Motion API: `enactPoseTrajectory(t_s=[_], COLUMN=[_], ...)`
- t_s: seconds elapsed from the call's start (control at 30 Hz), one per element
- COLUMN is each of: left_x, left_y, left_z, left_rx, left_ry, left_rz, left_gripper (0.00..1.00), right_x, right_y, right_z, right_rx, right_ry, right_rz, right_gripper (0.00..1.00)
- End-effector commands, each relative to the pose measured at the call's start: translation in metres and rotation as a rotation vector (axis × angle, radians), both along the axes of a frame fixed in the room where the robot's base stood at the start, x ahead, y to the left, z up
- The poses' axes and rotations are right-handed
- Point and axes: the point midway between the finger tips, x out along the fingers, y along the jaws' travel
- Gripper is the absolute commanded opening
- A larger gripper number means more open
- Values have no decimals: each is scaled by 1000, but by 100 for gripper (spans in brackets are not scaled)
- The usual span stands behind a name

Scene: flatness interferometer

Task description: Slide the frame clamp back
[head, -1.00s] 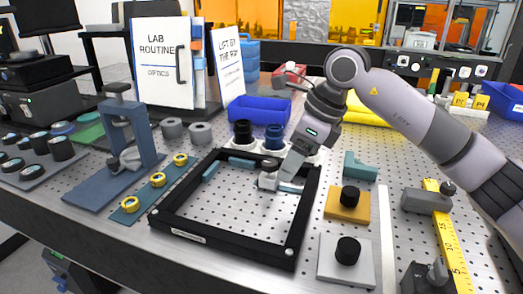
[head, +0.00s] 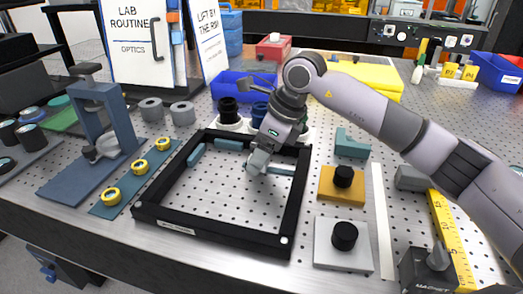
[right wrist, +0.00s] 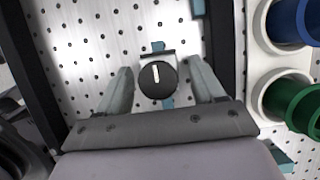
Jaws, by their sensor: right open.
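The black square frame (head: 294,205) lies flat on the perforated table. Teal bars (head: 229,145) line its inner edges at the back and left, with another teal bar (head: 280,170) beside my right gripper. My right gripper (head: 257,164) reaches down inside the frame near its back right. In the right wrist view the gripper (right wrist: 160,68) is open. Its fingers stand on either side of the frame clamp, a silvery block with a round black knob (right wrist: 158,79) marked by a white line. A gap shows at each side of the knob. My left gripper is not in view.
Blue and green cups in white holders (right wrist: 265,97) stand just outside the frame. A yellow plate (head: 342,184) and a grey plate (head: 343,257), each with a black knob, lie right of the frame. A blue press stand (head: 118,120) and a strip with yellow rings (head: 128,185) are left.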

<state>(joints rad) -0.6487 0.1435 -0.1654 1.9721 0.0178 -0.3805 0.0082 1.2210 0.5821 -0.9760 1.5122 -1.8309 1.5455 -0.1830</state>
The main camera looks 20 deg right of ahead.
Motion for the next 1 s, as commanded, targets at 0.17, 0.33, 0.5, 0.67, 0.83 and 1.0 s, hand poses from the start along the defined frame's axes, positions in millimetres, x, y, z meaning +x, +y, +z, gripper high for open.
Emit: enactPoseTrajectory(t_s=[0.17, 0.33, 0.5, 0.67, 0.83, 1.0], left_x=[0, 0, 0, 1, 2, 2], left_y=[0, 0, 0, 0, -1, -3], left_z=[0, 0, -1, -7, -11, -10], left_rx=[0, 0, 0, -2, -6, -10], left_ry=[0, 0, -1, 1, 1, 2], left_rz=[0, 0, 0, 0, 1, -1], left_gripper=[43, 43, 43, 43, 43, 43], right_x=[0, 0, -1, -10, -23, -29], right_y=[0, 0, -2, -17, -36, -43], right_z=[0, 0, 0, -2, -1, 0], right_rx=[0, 0, -1, -2, -1, 0], right_ry=[0, 0, -1, -1, -1, -1], right_rz=[0, 0, 0, -2, -2, 0], right_gripper=[68, 13, 0, 0, 0, 0])
